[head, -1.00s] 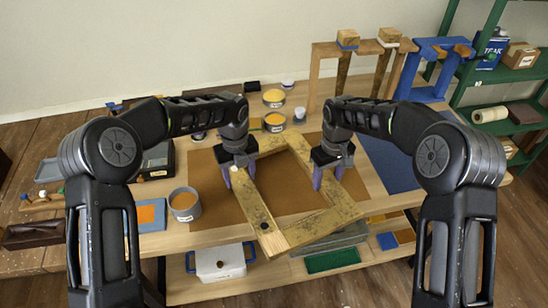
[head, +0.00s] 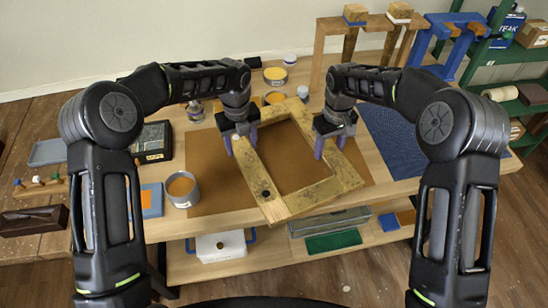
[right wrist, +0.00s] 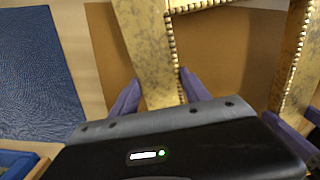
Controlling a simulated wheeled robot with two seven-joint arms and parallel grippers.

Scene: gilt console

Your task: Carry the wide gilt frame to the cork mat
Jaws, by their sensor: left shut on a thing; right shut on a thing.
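The wide gilt frame (head: 316,198) is a mottled gold rectangle with an open middle, lying askew over the brown cork mat (head: 206,172). Its near corner reaches past the table's front edge. My left gripper (head: 240,142) is shut on its left bar. My right gripper (head: 330,146) is shut on its right bar. In the right wrist view, my right gripper's purple fingers (right wrist: 158,92) straddle the gilt bar, with the brown mat behind it. I cannot tell whether the frame touches the mat. The frame and arms hide part of the mat.
A blue textured mat (head: 392,140) lies to the right. A grey tin (head: 182,190) stands left of the cork mat, near a dark box (head: 152,142). Tins (head: 275,76) and wooden stands (head: 352,35) are at the back. A lower shelf holds a white box (head: 220,245).

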